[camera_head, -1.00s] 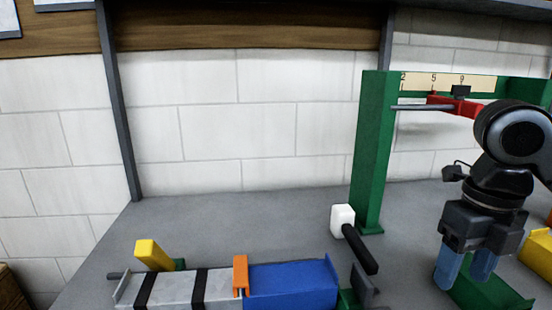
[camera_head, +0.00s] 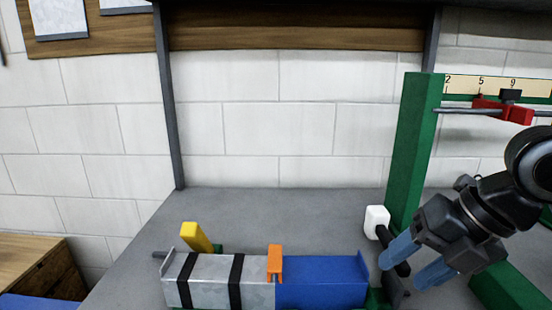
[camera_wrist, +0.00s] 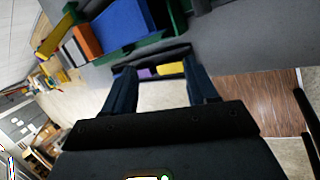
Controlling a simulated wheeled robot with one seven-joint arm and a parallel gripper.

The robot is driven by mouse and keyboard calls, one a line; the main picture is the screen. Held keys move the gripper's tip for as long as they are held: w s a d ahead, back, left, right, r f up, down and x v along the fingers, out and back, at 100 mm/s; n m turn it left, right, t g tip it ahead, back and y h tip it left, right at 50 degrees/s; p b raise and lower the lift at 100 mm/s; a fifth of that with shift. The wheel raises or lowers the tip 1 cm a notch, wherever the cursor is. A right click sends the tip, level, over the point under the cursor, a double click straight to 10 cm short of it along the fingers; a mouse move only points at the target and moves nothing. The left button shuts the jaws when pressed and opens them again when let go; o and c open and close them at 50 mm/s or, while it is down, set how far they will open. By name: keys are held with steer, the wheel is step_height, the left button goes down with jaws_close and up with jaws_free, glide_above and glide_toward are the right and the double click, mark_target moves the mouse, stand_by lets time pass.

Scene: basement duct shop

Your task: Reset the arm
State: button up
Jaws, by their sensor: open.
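My gripper (camera_head: 418,262) is at the right of the head view, tilted down to the left, with its two blue fingers apart. Nothing shows between them. One finger overlaps the black bar of a white-ended handle (camera_head: 377,220) in the picture; I cannot tell whether they touch. In the wrist view the gripper (camera_wrist: 160,85) also has its fingers spread, with a dark tray edge and the floor beyond them.
A grey and blue duct piece (camera_head: 320,282) with an orange clamp (camera_head: 275,262) and a yellow lever (camera_head: 196,237) lies left of my gripper. A green post (camera_head: 414,150) with a red slider (camera_head: 490,108) stands behind. The left bench top is clear.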

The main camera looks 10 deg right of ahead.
steer(key=w+a+r+m+t+y, duration=0.2)
steer(key=w+a+m+t+y, duration=0.15)
steer(key=a+m, duration=0.3)
steer(key=w+a+r+m+t+y, duration=0.25)
steer(key=a+m+t, duration=0.25)
steer(key=a, duration=0.3)
steer(key=s+d+f+m+t+h, duration=0.35)
steer(key=s+f+m+h, duration=0.55)
steer(key=s+f+m, duration=0.9)
steer(key=s+d+m, duration=0.1)
steer(key=s+d, duration=0.2)
steer(key=s, duration=0.6)
steer(key=s+d+r+g+h, duration=0.1)
steer(key=s+d, duration=0.2)
steer(key=s, duration=0.7)
steer(key=shift+s+d+m, duration=0.15)
steer(key=shift+d+m, duration=0.15)
steer(key=shift+m, duration=0.05)
